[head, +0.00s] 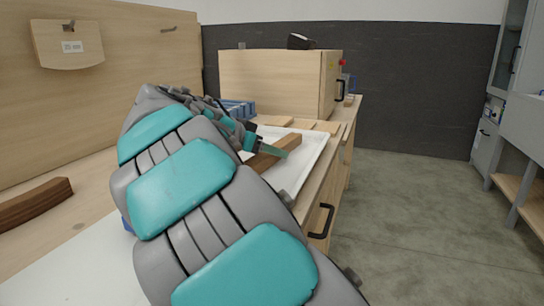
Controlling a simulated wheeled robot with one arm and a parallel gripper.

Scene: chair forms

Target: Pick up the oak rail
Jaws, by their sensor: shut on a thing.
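A brown wooden bar, which I take to be the oak rail (292,141), shows past my arm at the white tray (306,166). My gripper (272,150) is shut on the rail, with a teal finger across its side. The rail slants from lower left to upper right. My arm hides much of the tray and the rail's near side. I cannot tell whether the rail rests on the tray or is just above it.
Dark curved wooden pieces (36,203) lie on the bench at left. Flat light wood pieces (298,124) lie behind the tray, before a wooden cabinet (270,84). A blue item (239,107) stands nearby. The floor (420,220) at right is clear.

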